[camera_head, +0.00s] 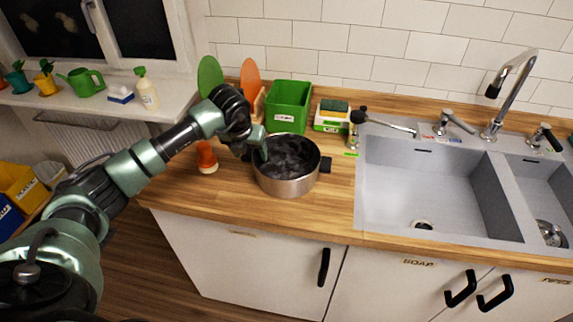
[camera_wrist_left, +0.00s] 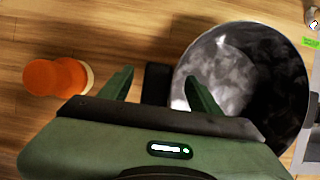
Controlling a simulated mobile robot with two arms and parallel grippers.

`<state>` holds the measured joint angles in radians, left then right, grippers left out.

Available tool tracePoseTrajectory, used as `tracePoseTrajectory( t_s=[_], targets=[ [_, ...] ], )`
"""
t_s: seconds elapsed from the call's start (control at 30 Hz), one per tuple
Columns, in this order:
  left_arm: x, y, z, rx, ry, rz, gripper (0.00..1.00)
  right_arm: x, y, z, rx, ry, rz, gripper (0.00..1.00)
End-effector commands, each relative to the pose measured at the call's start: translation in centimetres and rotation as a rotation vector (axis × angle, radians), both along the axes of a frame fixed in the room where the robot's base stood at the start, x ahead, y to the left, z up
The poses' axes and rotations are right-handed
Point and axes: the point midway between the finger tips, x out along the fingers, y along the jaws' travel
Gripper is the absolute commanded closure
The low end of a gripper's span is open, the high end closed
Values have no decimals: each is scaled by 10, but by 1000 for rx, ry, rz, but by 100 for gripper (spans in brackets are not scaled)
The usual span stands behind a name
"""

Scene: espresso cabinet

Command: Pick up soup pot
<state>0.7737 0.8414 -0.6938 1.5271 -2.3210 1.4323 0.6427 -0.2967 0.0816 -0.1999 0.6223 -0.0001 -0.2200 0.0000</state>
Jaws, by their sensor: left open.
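The soup pot (camera_head: 288,185) is a steel pot with a dark inside and black side handles. It stands upright on the wooden counter, left of the sink. In the left wrist view the pot (camera_wrist_left: 285,75) fills the right side, and its near black handle (camera_wrist_left: 156,84) shows between my finger tips. My left gripper (camera_head: 258,150) is at the pot's left rim, and in the wrist view the left gripper (camera_wrist_left: 160,90) is open, one finger left of the handle and the other over the pot's edge. I cannot tell whether the fingers touch it. My right gripper is not in view.
An orange brush-like object (camera_head: 207,158) stands on the counter left of the pot. A green box (camera_head: 289,107) and a sponge holder (camera_head: 331,117) stand behind. The sink (camera_head: 420,180) lies to the right. Bare counter (camera_head: 225,192) shows in front left.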

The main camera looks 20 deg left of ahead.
Motion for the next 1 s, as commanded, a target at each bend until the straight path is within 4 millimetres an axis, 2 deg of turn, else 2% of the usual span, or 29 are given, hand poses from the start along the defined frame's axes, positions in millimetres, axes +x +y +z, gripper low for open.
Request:
tracePoseTrajectory(
  t_s=[0.07, 0.17, 0.27, 0.4, 0.83, 1.0],
  targets=[
    [0, 0, -1, 0, 0, 0, 37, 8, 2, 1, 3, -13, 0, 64],
    [0, 0, -1, 0, 0, 0, 37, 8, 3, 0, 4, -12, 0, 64],
    [0, 0, -1, 0, 0, 0, 60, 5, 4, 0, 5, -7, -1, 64],
    [0, 0, -1, 0, 0, 0, 99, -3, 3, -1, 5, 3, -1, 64],
    [1, 0, 3, -1, -6, 0, 100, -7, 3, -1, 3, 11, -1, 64],
    [2, 1, 13, -1, -7, 1, 100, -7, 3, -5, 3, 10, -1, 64]
  ],
)
